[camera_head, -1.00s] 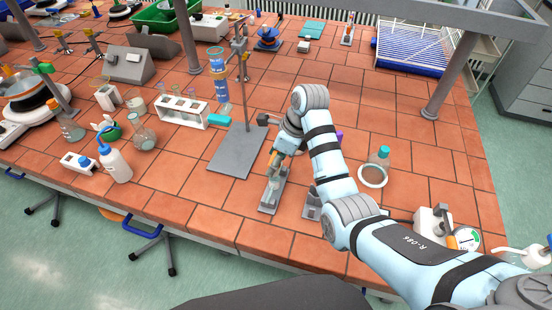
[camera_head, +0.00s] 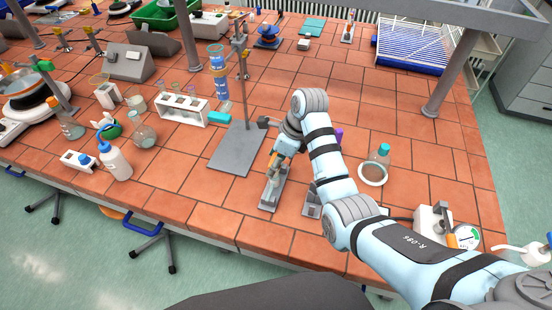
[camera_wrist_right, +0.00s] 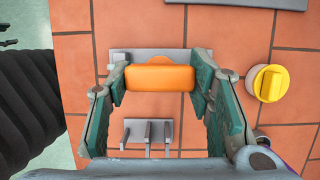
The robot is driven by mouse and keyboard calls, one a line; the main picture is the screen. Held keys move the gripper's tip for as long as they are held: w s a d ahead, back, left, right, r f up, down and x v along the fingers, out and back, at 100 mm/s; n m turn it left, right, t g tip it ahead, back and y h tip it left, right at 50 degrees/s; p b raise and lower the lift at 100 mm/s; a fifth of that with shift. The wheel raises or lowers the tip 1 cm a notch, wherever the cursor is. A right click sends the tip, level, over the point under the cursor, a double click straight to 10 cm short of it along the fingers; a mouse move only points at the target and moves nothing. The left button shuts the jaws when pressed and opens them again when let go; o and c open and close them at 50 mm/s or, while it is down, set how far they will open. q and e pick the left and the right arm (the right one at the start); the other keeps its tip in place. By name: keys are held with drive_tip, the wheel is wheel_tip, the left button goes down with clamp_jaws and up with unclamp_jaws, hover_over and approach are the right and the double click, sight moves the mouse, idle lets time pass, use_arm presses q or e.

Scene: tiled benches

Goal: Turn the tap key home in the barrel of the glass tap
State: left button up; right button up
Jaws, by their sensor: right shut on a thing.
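My right gripper (camera_head: 274,165) is over a grey metal stand (camera_head: 270,197) near the bench's front edge. In the right wrist view my right gripper (camera_wrist_right: 160,82) is shut on the orange tap key (camera_wrist_right: 160,78), with one finger at each end of its handle. The grey stand (camera_wrist_right: 145,56) lies under the key in that view. The barrel of the glass tap and the key's lower part are hidden there by the handle. In the head view the tap is too small and covered to tell how far the key is seated. My left gripper is not in view.
A grey pronged holder (camera_wrist_right: 148,130) lies close by. A yellow-topped object (camera_wrist_right: 270,83) stands to the right in the wrist view. The retort stand's base plate (camera_head: 236,148) is behind left. Tiles are bare front left.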

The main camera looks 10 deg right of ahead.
sight(275, 176)
drive_tip(key=shift+f, duration=2.25)
idle(0.9)
drive_tip(key=m, duration=0.3)
drive_tip(key=shift+s+f+t+h, duration=0.1)
drive_tip(key=shift+t+h, duration=0.3)
drive_tip(key=shift+m+t, duration=0.3)
drive_tip(key=shift+m, duration=0.8)
drive_tip(key=o, duration=1.1)
drive_tip(key=shift+o, duration=0.2)
drive_tip(key=o, duration=0.3)
drive_tip(key=shift+a, duration=0.1)
